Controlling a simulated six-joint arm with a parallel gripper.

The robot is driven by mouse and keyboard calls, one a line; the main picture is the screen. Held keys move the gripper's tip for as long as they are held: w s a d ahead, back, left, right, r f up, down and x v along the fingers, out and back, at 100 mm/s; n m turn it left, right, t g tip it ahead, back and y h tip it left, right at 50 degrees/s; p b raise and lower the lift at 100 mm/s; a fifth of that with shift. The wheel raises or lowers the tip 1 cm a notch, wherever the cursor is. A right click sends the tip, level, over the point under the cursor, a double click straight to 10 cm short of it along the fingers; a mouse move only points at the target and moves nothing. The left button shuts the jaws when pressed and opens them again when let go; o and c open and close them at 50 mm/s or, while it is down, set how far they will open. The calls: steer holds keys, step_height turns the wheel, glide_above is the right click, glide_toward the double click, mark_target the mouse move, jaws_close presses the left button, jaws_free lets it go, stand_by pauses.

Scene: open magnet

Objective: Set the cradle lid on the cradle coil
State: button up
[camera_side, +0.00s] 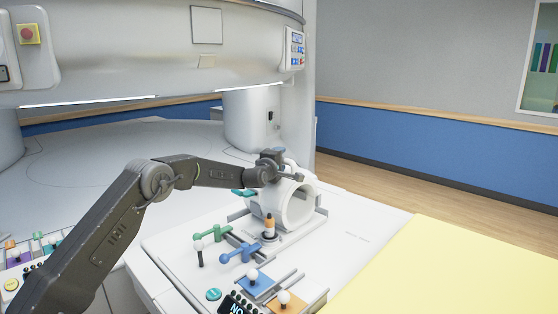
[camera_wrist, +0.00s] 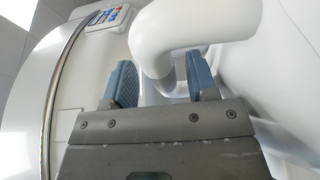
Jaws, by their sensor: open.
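A white, ring-shaped coil body (camera_side: 299,207) stands on the white table, its round opening facing right and toward the camera. I take this to be the cradle coil, with the cradle lid as its curved upper part; I cannot make out a clear seam between them. A thick white curved handle (camera_wrist: 178,30) shows close up in the wrist view. My gripper (camera_side: 285,163) is at the top of the white body. In the wrist view my gripper (camera_wrist: 158,75) is open, its blue pads spread apart with part of the white handle between or just beyond them. Contact cannot be told.
The large white scanner (camera_side: 150,60) overhangs behind. A yellow surface (camera_side: 450,275) at right is bare.

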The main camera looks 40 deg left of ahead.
steer(key=shift+f, duration=0.25)
steer(key=shift+v, duration=0.8)
steer(key=v, duration=1.2)
steer(key=shift+r, duration=0.15)
steer(key=shift+s, duration=0.1)
